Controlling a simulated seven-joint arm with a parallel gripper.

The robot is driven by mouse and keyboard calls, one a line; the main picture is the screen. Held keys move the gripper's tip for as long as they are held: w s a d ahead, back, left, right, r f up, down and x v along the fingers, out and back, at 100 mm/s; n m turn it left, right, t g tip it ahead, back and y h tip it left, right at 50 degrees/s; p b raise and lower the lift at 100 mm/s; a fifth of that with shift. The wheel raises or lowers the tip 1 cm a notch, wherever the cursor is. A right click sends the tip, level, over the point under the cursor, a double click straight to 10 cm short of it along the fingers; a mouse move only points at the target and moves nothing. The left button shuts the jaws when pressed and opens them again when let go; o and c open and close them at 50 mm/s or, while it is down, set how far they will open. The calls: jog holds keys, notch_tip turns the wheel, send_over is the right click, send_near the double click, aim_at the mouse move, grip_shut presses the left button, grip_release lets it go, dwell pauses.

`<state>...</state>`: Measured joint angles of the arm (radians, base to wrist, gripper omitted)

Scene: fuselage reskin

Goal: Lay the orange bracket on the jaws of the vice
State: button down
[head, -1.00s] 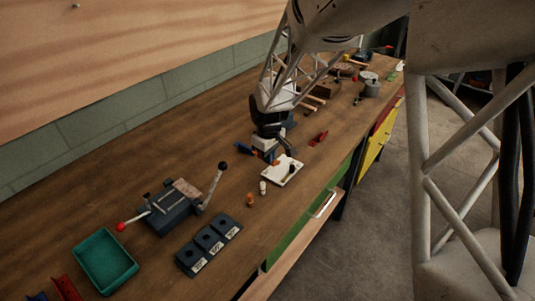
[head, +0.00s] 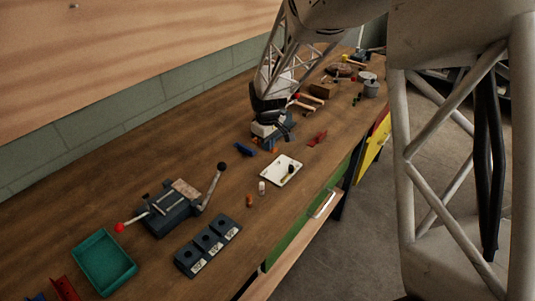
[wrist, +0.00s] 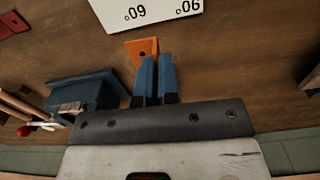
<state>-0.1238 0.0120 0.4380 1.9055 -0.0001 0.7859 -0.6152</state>
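The orange bracket (wrist: 142,47) is at my fingertips in the wrist view, its flat leg with a hole reaching out to the left. My gripper (wrist: 157,66) has its two blue fingers close together, shut on the bracket's edge; the gripped part is mostly hidden. In the head view the bracket (head: 275,148) shows small below my gripper (head: 272,143). The vice (head: 170,210) stands on the bench at lower left, well apart from my gripper. It is blue-grey, with a red-knobbed handle, a black-knobbed lever and a pale brownish plate on top.
A white card (head: 282,170) lies in front of my gripper, with a red bracket (head: 317,138) to the right and a blue one (head: 243,148) to the left. Small bottles (head: 262,188), dark labelled blocks (head: 208,246) and a green tray (head: 104,263) lie toward the front left.

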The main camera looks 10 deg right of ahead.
jog(key=w+d+r, duration=0.2)
jog(key=w+r, duration=0.2)
jog(key=w, duration=0.5)
jog(key=w+d+r, duration=0.2)
jog(key=w+r, duration=0.1)
jog(key=w, duration=0.6)
jog(key=shift+d+r+n, duration=0.3)
jog(key=shift+r, duration=0.1)
jog(key=shift+f, duration=0.1)
jog(key=shift+f, duration=2.65)
jog(key=shift+f, duration=0.75)
jog(key=c, duration=1.3)
grip_release()
jog(key=shift+o, duration=0.2)
jog(key=shift+r, duration=0.1)
notch_tip(320, 180, up, 8)
